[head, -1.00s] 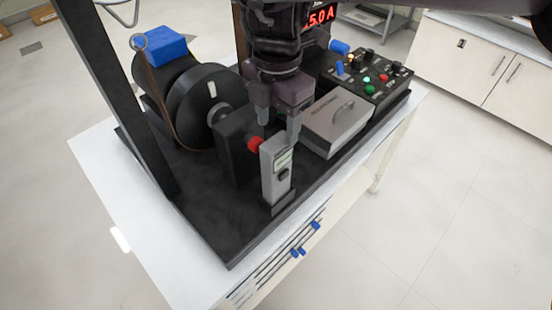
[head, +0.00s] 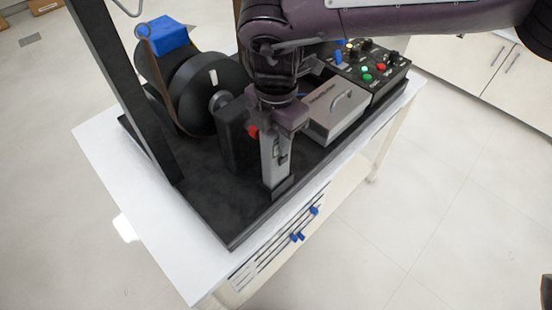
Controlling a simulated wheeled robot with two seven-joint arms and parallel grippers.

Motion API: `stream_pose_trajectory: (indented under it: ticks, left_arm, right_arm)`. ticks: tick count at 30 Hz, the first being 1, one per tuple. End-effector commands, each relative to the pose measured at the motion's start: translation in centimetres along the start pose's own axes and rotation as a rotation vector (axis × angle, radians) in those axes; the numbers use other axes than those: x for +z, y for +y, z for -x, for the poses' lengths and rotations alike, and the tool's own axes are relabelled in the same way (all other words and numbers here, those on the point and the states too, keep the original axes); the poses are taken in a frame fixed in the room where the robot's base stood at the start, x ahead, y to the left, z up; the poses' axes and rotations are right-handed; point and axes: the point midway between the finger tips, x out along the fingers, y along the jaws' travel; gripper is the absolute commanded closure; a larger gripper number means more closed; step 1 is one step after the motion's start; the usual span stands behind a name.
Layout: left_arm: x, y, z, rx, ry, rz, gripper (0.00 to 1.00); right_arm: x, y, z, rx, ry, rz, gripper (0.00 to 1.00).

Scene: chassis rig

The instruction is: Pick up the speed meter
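The speed meter (head: 271,166) is a slim grey handheld device with a small display and a dark button on its face. It stands upright in a dark holder (head: 277,188) near the front edge of the black base plate. My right gripper (head: 276,130) points down over its top. The gripper's fingers are at the meter's upper end and cover part of it, including much of the display side. I cannot tell whether they grip it.
A black flywheel (head: 206,95) and a black block with a red knob (head: 253,131) stand left of the meter. A grey box (head: 335,112) and a control panel (head: 368,70) stand right. A dark upright post (head: 135,100) rises at left. The plate's front left is clear.

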Motion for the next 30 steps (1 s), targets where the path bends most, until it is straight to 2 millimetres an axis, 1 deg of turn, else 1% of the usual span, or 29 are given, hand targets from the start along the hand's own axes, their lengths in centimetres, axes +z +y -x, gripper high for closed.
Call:
stream_pose_trajectory:
  ticks: [1, 5, 6, 15, 19, 23, 26, 30]
  left_arm:
    - [0.0, 0.0, 0.0, 0.000, 0.000, 0.000, 0.64]
    - [0.0, 0.0, 0.0, 0.000, 0.000, 0.000, 0.64]
    - [0.0, 0.0, 0.0, 0.000, 0.000, 0.000, 0.64]
    - [0.0, 0.0, 0.0, 0.000, 0.000, 0.000, 0.64]
    - [0.0, 0.0, -0.1, 0.000, 0.000, 0.000, 0.64]
    - [0.0, 0.0, -0.2, 0.000, 0.000, 0.000, 0.64]
    - [0.1, 0.0, -0.3, 0.000, 0.000, 0.000, 0.64]
    - [0.1, 0.0, -0.5, 0.000, 0.000, 0.000, 0.64]
  right_arm:
    - [0.0, 0.0, 0.0, 0.000, -0.001, 0.000, 0.81]
    - [0.0, 0.0, 0.0, 0.000, -0.001, 0.000, 0.98]
    - [0.0, 0.0, 0.0, 0.000, -0.001, 0.000, 1.00]
    - [0.0, 0.0, 0.1, 0.002, -0.001, 0.000, 1.00]
    - [0.0, 0.1, 0.5, 0.002, -0.001, -0.001, 1.00]
    - [0.1, 0.1, 1.7, 0.004, -0.002, -0.001, 1.00]
    - [0.0, 0.1, 3.1, 0.005, 0.000, -0.001, 1.00]
    - [0.0, 0.1, 6.0, 0.006, -0.002, -0.001, 1.00]
